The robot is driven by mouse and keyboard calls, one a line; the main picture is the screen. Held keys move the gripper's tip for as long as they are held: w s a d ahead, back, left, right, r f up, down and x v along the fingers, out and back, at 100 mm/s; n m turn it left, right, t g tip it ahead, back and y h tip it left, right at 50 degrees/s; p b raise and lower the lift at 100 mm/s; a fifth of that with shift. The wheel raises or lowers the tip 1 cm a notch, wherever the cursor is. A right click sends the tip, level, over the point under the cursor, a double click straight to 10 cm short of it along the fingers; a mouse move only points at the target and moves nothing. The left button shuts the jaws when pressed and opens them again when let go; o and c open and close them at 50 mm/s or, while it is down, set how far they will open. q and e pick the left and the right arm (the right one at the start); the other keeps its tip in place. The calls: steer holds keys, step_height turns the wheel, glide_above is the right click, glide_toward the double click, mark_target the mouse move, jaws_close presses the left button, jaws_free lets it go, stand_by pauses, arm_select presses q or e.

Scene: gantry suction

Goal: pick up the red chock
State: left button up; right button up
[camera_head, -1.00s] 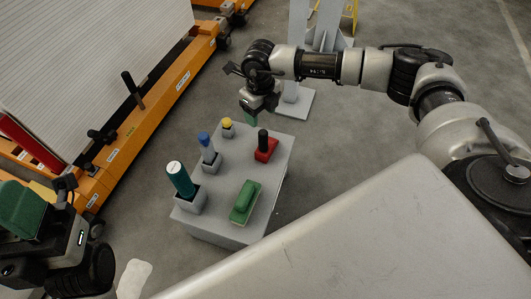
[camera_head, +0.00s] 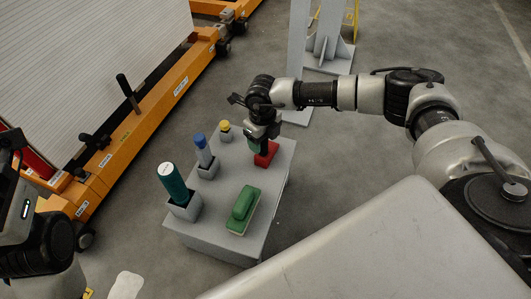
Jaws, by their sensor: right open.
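The red chock (camera_head: 264,160) sits on the far right part of the grey block-like stand (camera_head: 220,229). My right gripper (camera_head: 259,147) is open directly over it, with its fingers pointing down around the upper part of the chock. The gripper hides the chock's dark handle, and I cannot tell whether the fingers touch it. My left arm shows at the left edge, but its fingers are out of the picture.
On the same stand are a green block-shaped eraser (camera_head: 243,208), a teal cylinder (camera_head: 174,184), a blue-topped piece (camera_head: 202,150) and a yellow-topped piece (camera_head: 225,127) in grey holders. An orange frame (camera_head: 136,127) stands left. Grey floor is clear right of the stand.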

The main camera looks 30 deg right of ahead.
steer(key=c, duration=0.9)
steer(key=shift+c, duration=0.4)
steer(key=shift+r, duration=0.15)
